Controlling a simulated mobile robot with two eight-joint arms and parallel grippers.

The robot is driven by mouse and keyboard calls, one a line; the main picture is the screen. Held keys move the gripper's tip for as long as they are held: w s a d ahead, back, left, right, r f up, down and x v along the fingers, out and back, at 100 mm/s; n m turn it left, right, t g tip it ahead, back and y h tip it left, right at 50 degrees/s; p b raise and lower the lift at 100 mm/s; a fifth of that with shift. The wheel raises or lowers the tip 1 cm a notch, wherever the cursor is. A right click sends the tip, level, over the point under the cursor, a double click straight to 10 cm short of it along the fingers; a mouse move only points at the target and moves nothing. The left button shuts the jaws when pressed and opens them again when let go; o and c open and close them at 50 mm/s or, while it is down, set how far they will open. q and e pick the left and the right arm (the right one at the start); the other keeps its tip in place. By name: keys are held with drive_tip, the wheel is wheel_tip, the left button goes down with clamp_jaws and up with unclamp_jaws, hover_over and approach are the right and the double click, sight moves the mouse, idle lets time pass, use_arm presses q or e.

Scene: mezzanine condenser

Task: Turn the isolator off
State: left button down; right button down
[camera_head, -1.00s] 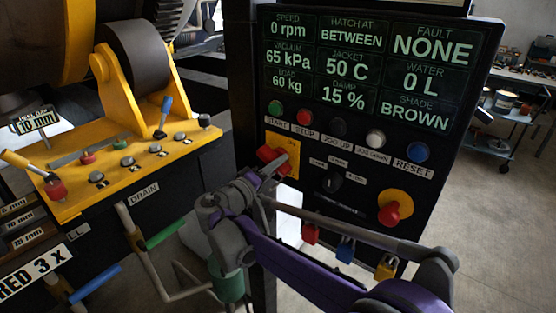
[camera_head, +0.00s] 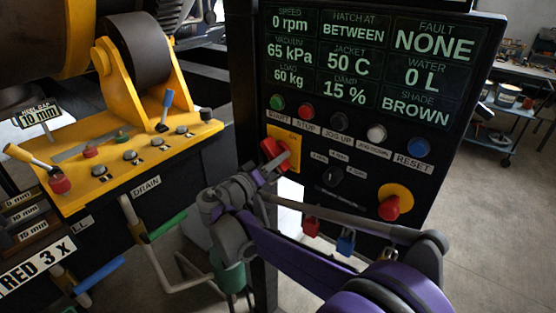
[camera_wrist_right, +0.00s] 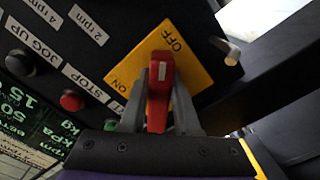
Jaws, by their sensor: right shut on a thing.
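The isolator is a red handle (camera_head: 274,151) on a yellow plate (camera_head: 291,138) at the lower left of the black control panel. In the right wrist view the red handle (camera_wrist_right: 159,88) stands in front of the yellow plate (camera_wrist_right: 190,72), its white mark near the upper end, between the ON and OFF labels. My right gripper (camera_head: 268,164) reaches the handle from below. In the wrist view its two grey fingers (camera_wrist_right: 160,110) are shut on the handle's sides. My left gripper is not in view.
Start, stop, jog and reset buttons sit above the isolator, with a black selector knob (camera_head: 330,177) and red emergency stop (camera_head: 389,207) to its right. Padlocks (camera_head: 346,243) hang below. A yellow machine deck with levers (camera_head: 125,165) stands at left.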

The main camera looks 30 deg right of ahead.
drive_tip(key=c, duration=0.6)
unclamp_jaws()
drive_tip(key=shift+c, duration=0.2)
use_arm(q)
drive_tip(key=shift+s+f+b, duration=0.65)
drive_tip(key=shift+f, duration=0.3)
use_arm(e)
drive_tip(key=v, duration=1.1)
drive_tip(key=shift+d, duration=0.1)
